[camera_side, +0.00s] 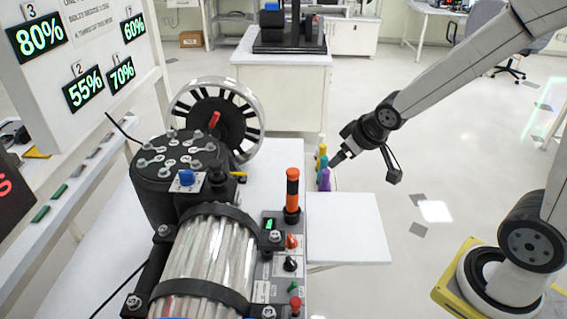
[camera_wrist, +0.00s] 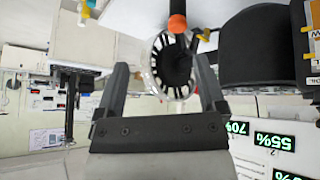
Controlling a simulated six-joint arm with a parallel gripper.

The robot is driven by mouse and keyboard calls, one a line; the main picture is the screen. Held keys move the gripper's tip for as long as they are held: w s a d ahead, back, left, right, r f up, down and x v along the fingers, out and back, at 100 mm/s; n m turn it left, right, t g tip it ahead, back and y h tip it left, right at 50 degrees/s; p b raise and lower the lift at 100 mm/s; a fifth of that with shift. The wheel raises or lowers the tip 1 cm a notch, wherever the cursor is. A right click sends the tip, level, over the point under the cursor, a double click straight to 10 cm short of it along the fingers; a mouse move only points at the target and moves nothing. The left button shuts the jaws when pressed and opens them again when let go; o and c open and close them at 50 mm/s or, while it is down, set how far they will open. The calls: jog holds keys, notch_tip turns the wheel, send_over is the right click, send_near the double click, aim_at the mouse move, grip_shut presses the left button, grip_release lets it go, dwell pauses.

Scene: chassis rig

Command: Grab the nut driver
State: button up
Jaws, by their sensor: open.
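An upright tool with an orange and black handle (camera_side: 292,192) stands on the control panel beside the ribbed cylinder. Its orange part shows at the top of the wrist view (camera_wrist: 177,22). Small handles in yellow (camera_side: 321,152), teal and purple (camera_side: 325,181) stand at the table edge; yellow and teal also show top left in the wrist view (camera_wrist: 88,9). I cannot tell for certain which of these is the nut driver. My gripper (camera_side: 338,159) is close beside the coloured handles, right of the orange handle. In the wrist view my gripper (camera_wrist: 160,62) is open with nothing between its fingers.
The black chassis drum (camera_side: 180,165) and spoked wheel (camera_side: 216,120) stand left of my gripper. A bare white shelf (camera_side: 348,225) juts out below it. Knobs (camera_side: 291,264) line the panel near the orange handle. Open floor lies to the right.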

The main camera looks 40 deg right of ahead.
jog(key=w+d+n+t+y, duration=0.2)
jog(key=w+t, duration=0.3)
jog(key=w, duration=0.3)
jog(key=n+t+y, duration=0.3)
jog(key=t+y, duration=0.1)
jog(key=y, duration=0.3)
send_near(292, 196)
jog(key=w+r, duration=0.3)
jog(key=w, duration=0.2)
jog(key=x, duration=0.8)
jog(key=shift+s+a, duration=0.2)
jog(key=shift+a, duration=0.05)
grip_shut()
